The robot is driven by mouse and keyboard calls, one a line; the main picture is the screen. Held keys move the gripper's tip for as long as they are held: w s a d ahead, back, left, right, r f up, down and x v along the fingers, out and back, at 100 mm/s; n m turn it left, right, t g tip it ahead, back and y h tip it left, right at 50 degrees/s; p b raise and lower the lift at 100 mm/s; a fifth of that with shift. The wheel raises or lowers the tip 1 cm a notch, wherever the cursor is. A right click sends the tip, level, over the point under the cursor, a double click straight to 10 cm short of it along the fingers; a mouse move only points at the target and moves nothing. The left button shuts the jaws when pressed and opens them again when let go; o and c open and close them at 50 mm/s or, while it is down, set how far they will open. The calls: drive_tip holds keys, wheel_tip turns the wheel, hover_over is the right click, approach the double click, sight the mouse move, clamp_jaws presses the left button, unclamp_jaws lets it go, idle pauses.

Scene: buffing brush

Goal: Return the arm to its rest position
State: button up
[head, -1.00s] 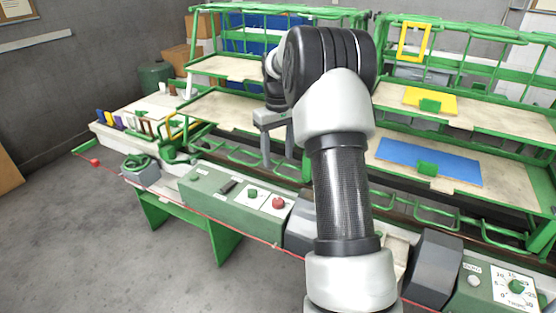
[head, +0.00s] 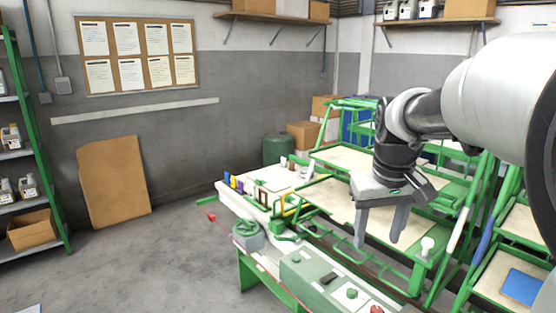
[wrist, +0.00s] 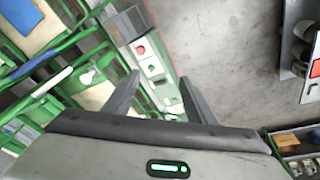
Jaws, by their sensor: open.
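My gripper (head: 380,226) hangs in front of the green shelf rack in the head view, with its two grey fingers pointing down. The fingers are apart and nothing is between them. My white and black arm reaches in from the right edge of the head view. In the wrist view my gripper (wrist: 155,97) also shows with its fingers spread and empty. Beyond the fingers lie the control panel (wrist: 150,65) with a red button and the grey floor.
The green rack (head: 345,160) with pale shelf boards stands close behind my gripper. The bench's control panel (head: 320,285) runs below it. A green drum (head: 278,150) and cardboard boxes stand at the back. The floor (head: 150,250) at left is clear.

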drive_tip(key=s+a+r+t+p, duration=0.1)
drive_tip(key=s+a+r+p, duration=0.1)
drive_tip(key=s, duration=0.7)
drive_tip(key=s+a+r+t+p, duration=0.1)
drive_tip(key=s+a, duration=0.3)
drive_tip(key=s, duration=0.5)
drive_tip(key=shift+s+a+r+m+t+y+p, duration=0.25)
drive_tip(key=shift+r+m+t+y+p, duration=0.15)
drive_tip(key=shift+r+p, duration=0.35)
